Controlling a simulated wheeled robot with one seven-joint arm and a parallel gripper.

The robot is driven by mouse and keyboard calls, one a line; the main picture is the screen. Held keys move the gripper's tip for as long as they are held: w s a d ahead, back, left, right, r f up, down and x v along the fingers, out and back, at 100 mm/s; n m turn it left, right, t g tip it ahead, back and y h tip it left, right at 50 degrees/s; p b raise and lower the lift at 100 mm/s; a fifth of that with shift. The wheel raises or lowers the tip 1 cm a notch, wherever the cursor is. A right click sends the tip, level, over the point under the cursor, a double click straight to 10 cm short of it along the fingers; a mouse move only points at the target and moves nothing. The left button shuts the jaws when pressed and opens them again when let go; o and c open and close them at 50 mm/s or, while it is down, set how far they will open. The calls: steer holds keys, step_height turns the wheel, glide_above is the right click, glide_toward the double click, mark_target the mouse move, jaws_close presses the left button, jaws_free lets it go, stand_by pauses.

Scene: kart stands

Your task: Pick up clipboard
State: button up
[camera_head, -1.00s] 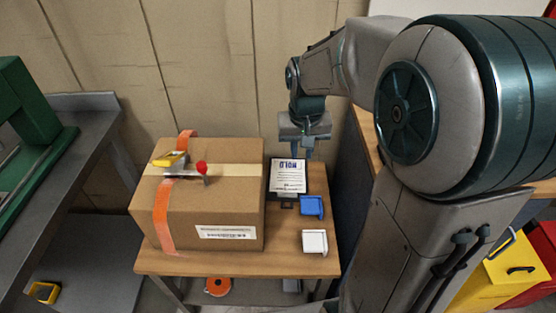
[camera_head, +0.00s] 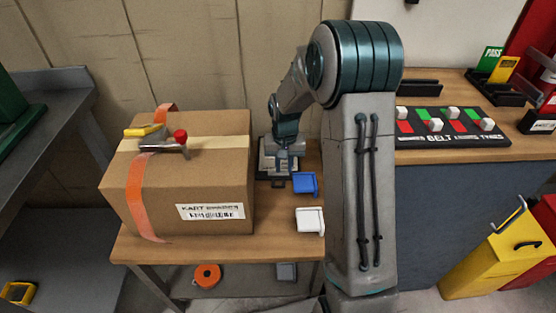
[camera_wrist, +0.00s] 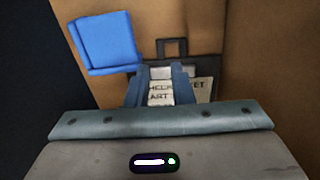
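The clipboard (camera_head: 263,178) lies on the wooden table beside the cardboard box, a dark board with a white printed sheet. In the wrist view its dark board and sheet (camera_wrist: 204,88) show beyond and between my fingers, with a dark loop-shaped clip at its far end. My gripper (camera_head: 283,160) points down over the clipboard and hides part of it. In the wrist view the two blue-grey fingers (camera_wrist: 161,75) stand apart, with the sheet visible between them. I cannot tell whether the fingertips touch the board.
The cardboard box (camera_head: 180,185) stands close left of the clipboard, with a tape dispenser (camera_head: 155,138) on top. A blue holder (camera_head: 305,183) and a white holder (camera_head: 310,220) sit near the table's right edge. A counter with a belt board (camera_head: 450,127) is at right.

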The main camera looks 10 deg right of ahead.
mark_target(283, 182)
steer(key=shift+w+f+b, duration=0.1)
steer(key=shift+f+b, duration=0.35)
steer(key=shift+f, duration=2.55)
jaws_close()
